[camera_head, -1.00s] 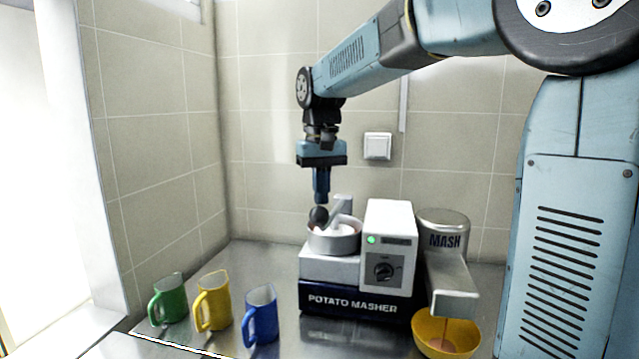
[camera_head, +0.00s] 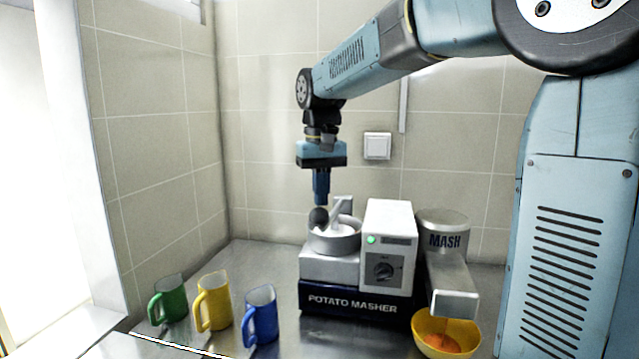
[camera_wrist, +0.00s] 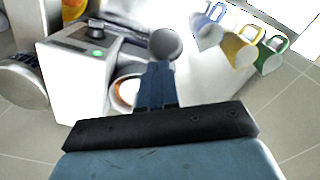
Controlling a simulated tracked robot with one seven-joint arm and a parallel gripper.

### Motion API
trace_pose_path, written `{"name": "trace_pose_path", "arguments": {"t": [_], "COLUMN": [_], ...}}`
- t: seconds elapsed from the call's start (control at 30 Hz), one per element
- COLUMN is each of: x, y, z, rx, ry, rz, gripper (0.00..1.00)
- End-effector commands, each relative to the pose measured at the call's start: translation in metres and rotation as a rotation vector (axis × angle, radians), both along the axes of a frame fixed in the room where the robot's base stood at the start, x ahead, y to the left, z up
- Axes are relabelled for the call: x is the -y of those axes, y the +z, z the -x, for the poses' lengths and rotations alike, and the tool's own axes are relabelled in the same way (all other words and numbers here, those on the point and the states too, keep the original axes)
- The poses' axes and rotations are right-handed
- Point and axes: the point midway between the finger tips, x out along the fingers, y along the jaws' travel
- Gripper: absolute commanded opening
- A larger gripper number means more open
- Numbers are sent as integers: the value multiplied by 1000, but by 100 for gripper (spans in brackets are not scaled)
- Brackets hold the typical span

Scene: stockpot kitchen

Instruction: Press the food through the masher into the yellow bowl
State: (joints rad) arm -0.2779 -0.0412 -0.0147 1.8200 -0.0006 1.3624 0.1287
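The potato masher (camera_head: 356,303) stands on the counter with a green light lit on its white box. A round metal pan (camera_head: 335,240) with a crank-like handle (camera_head: 343,205) sits on its left part. My gripper (camera_head: 320,203) points down just above the pan, its fingers together at a dark round knob (camera_head: 318,217), which also shows in the wrist view (camera_wrist: 166,45). The yellow bowl (camera_head: 420,339) stands under the spout of the MASH unit (camera_head: 448,262). Orange food (camera_head: 452,336) lies in the bowl. In the wrist view, some orange (camera_wrist: 128,91) shows inside the pan, partly hidden by my fingers.
Green (camera_head: 170,298), yellow (camera_head: 213,301) and blue (camera_head: 261,315) mugs stand left of the masher near the counter's front edge. The tiled wall (camera_head: 270,120) with a white switch (camera_head: 377,146) is behind. Counter between the mugs and the wall is clear.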

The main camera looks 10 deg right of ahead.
Motion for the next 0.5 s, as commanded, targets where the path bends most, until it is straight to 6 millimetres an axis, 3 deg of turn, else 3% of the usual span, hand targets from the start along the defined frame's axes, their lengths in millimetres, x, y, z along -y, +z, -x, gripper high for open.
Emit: {"name": "trace_pose_path", "arguments": {"t": [0.5], "x": [0], "y": [-10], "z": [0], "rx": [-1], "ry": [0], "rz": [1], "gripper": [0]}}
